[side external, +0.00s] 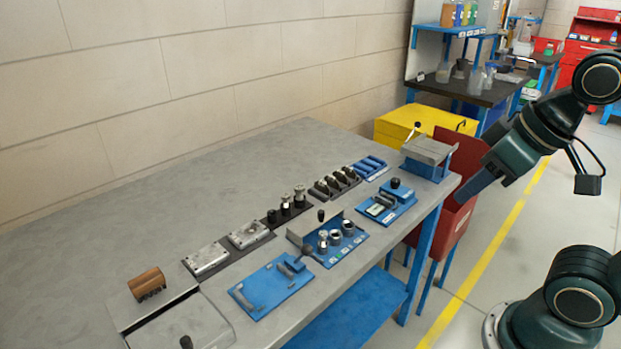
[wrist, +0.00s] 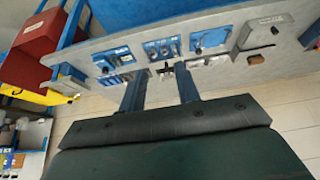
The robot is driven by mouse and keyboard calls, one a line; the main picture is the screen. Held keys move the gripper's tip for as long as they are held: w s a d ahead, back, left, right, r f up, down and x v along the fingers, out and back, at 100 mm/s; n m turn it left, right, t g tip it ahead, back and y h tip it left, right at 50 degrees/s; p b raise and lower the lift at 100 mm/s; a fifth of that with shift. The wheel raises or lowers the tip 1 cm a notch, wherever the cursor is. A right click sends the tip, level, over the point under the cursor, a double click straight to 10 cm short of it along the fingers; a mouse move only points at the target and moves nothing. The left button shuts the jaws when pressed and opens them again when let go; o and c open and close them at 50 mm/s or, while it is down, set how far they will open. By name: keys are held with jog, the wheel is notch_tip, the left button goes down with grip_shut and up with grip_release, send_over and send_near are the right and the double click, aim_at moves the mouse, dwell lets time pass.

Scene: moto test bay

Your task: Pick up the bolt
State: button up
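I cannot single out a bolt with certainty; the small parts on the bench are too small to tell apart. Upright metal pieces with dark lower parts (side external: 299,195) stand in a dark rack at the middle of the bench in the side view. A blue holder plate (side external: 350,243) in front of them carries several short round metal parts (side external: 335,238). My gripper (side external: 462,196) is in the air by the bench's right end, away from these parts. In the wrist view its two blue fingers (wrist: 160,72) are apart, with nothing held between them.
The grey bench (side external: 90,232) is clear at its far left. A blue plate (side external: 270,287), a brown ribbed block (side external: 147,284) and a blue-based vise-like fixture (side external: 430,152) stand on it. A red bin (side external: 455,222) and a yellow cabinet (side external: 405,121) are beside the right end.

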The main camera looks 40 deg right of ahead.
jog(key=shift+w+r, duration=0.1)
jog(key=shift+w, duration=0.05)
jog(key=w+a+m+g, duration=0.2)
jog(key=w+m+g, duration=0.35)
jog(key=w, duration=0.95)
jog(key=w+f+m+y, duration=0.1)
jog(key=w+f+m, duration=0.5)
jog(key=w+f, duration=0.3)
jog(key=w+g, duration=0.1)
jog(key=w, duration=0.2)
jog(key=shift+f+y, duration=0.3)
jog(key=shift+f, duration=0.05)
jog(key=shift+d+f+m, duration=0.1)
jog(key=shift+m, duration=0.15)
jog(key=f, duration=0.5)
jog(key=a+f, duration=0.1)
jog(key=f, duration=0.1)
jog(key=shift+s+f, duration=0.25)
jog(key=shift+f, duration=0.4)
